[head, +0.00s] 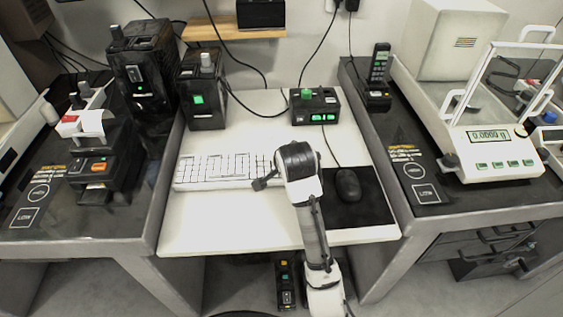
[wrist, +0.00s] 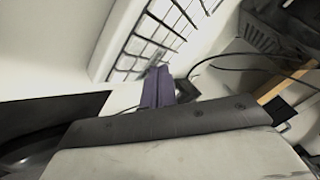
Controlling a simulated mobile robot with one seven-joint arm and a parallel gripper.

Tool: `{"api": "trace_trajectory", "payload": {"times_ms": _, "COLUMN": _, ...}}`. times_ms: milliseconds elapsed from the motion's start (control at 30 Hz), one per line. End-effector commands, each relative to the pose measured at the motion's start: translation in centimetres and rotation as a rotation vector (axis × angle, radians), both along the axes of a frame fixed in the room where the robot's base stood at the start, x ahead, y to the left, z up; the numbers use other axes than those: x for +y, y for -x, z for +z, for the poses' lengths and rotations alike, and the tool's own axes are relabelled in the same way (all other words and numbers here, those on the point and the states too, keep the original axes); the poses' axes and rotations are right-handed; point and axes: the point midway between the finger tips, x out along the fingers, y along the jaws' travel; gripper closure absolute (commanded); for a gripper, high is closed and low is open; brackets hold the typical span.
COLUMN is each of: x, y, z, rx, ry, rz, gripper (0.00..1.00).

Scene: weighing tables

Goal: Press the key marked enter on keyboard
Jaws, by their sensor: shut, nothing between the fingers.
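The white keyboard (head: 215,169) lies on the white middle table, left of my arm in the head view. In the wrist view, part of the keyboard (wrist: 170,25) shows at the top, with rows of white keys. Key markings are too small to read, so I cannot tell which key is enter. My gripper (head: 259,184) is at the keyboard's right end, its tips near the last keys. In the wrist view my gripper's fingers (wrist: 157,88) are together and empty, close to the keyboard's edge. I cannot tell whether they touch a key.
A black mouse (head: 347,184) lies on a black mat (head: 352,213) right of my arm. A black box with green displays (head: 315,107) stands behind the keyboard. Dark devices (head: 203,100) stand at the back left. The white table (head: 220,232) is clear in front of the keyboard.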

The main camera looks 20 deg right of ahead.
Motion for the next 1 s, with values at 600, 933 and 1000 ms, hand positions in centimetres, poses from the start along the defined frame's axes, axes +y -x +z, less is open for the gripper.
{"api": "trace_trajectory", "payload": {"times_ms": 600, "x": 0.1, "y": 0.0, "z": 0.8, "rx": 0.002, "ry": -0.002, "rz": 0.002, "gripper": 1.00}}
{"api": "trace_trajectory", "payload": {"times_ms": 933, "x": 0.0, "y": 0.0, "z": 1.4, "rx": 0.001, "ry": -0.001, "rz": -0.001, "gripper": 1.00}}
{"api": "trace_trajectory", "payload": {"times_ms": 1000, "x": 0.0, "y": 0.0, "z": 1.4, "rx": 0.001, "ry": -0.001, "rz": -0.001, "gripper": 1.00}}
